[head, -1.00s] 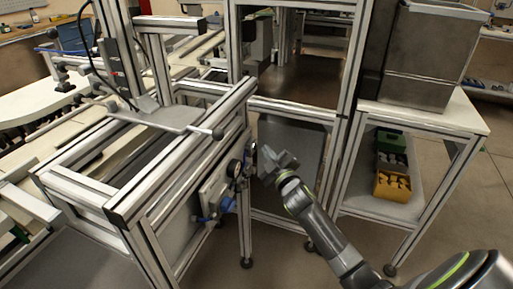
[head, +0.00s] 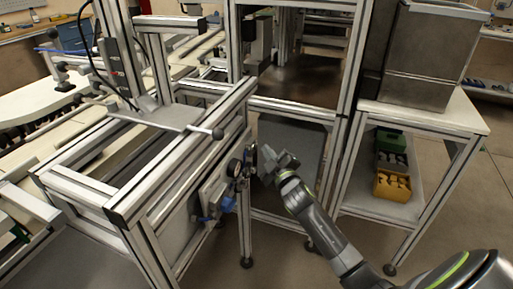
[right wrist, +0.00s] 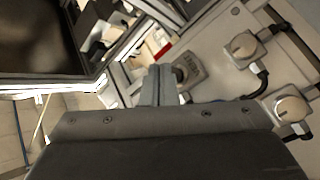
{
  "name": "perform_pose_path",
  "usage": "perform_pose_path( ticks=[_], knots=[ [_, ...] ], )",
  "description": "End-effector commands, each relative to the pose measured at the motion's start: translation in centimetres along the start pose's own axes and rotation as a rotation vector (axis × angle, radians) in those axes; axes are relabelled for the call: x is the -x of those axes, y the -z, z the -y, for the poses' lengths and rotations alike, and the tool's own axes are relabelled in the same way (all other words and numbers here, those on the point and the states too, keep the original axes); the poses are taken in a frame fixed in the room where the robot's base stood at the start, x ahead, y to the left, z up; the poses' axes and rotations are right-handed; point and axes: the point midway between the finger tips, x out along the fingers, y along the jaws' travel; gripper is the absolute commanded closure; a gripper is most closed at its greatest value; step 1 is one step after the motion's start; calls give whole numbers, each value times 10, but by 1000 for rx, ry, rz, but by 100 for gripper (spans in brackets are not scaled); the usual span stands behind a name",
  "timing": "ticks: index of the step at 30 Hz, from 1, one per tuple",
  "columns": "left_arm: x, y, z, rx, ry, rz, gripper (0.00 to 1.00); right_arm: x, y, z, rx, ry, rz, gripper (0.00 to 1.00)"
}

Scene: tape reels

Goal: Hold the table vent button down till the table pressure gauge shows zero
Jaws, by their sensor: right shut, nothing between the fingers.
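The aluminium-framed table (head: 125,205) stands at the left in the head view. A panel (head: 213,187) on its right side carries dark round fittings, apparently gauges (head: 234,168), seen nearly edge-on, so no reading shows. My right gripper (head: 264,153) is shut and empty, pointing at this side of the table. In the right wrist view its closed fingers (right wrist: 160,84) reach a small square plate (right wrist: 190,72) on the panel. They hide part of it; I cannot tell whether they touch or press a button there. My left gripper is out of view.
Two round-faced fittings with dark hoses, a nearer one (right wrist: 290,108) and a farther one (right wrist: 240,46), sit beside the fingers. A blue fitting (head: 227,204) is low on the panel. A framed cabinet (head: 300,112) stands close behind the gripper; a shelf stand with bins (head: 392,186) is right.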

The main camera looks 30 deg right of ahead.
Motion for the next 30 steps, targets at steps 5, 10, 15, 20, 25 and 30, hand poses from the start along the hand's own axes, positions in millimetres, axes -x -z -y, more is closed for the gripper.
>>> perform_pose_path(
  ticks=[5,10,15,20,25,30],
  knots=[
    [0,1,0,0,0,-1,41,0,0,0,0,0,0,100],
    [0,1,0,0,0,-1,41,0,0,0,0,0,0,100],
    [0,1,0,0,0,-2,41,0,0,0,0,0,0,100],
    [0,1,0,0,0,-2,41,0,0,0,0,0,0,100],
    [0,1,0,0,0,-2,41,-1,1,0,-1,0,0,100],
    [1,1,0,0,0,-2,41,-5,4,3,-2,0,-1,100]
  ],
)
